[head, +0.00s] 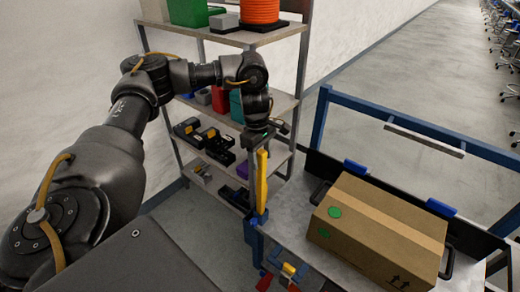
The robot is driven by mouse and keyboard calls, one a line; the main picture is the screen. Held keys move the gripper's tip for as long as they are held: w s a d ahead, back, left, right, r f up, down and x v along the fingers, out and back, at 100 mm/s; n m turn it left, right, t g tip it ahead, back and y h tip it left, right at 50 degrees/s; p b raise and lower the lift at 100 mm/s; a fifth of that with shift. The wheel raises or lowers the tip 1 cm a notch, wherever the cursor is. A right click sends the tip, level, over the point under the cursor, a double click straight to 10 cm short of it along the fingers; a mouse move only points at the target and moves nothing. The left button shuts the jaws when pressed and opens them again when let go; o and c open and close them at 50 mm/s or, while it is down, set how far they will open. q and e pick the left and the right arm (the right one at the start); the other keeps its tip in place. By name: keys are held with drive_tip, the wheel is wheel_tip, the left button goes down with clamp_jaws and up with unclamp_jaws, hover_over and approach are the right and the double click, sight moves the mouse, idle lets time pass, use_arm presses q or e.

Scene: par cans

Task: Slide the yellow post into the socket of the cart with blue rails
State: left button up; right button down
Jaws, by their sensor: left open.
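The yellow post (262,182) stands about upright at the near left corner of the cart with blue rails (322,125). Its lower end meets a blue corner piece (259,218); I cannot tell how deep it sits in the socket, whose opening is hidden. My left gripper (261,146) is open at the top of the post, pointing down. I cannot tell whether its fingers touch the post. My right gripper is out of view.
A cardboard box (385,225) with green dots rests on the cart's grey deck. A shelf rack (225,38) with bins and an orange spool (259,10) stands behind my left arm. Open floor (415,75) lies beyond the cart.

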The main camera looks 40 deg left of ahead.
use_arm(q)
drive_tip(key=r, duration=0.3)
drive_tip(key=r+p, duration=0.1)
drive_tip(key=r, duration=0.3)
drive_tip(key=a+r, duration=0.1)
drive_tip(key=r, duration=0.2)
drive_tip(key=shift+a+r, duration=0.1)
drive_tip(key=shift+r, duration=0.2)
